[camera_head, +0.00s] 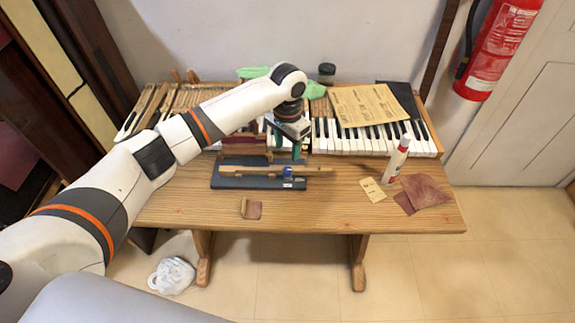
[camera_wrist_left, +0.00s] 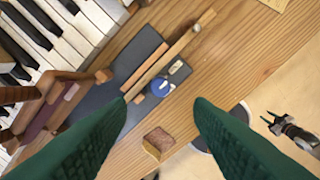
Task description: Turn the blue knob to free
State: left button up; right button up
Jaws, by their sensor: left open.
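The small blue knob (camera_head: 288,171) sits on a dark base board (camera_head: 232,182) at the front of the wooden table, beside a long wooden key stick. In the left wrist view the knob (camera_wrist_left: 160,87) shows as a round blue cap, with a white tag beside it. My left gripper (camera_head: 285,143) hangs above and just behind the knob. Its green fingers (camera_wrist_left: 160,105) are spread wide and empty, with the knob showing between and beyond the tips. I cannot read the knob's setting.
A piano keyboard (camera_head: 352,140) runs along the back of the table. A reddish wooden frame (camera_head: 232,146) stands behind the board. A small brown block (camera_head: 251,208) is at the front.

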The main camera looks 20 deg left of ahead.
aim_at(287, 170)
pick_arm(q)
notch_tip(287, 170, down, 9)
jog(key=shift+r+p, duration=0.15)
jog(key=shift+p, duration=0.25)
jog(key=c, duration=1)
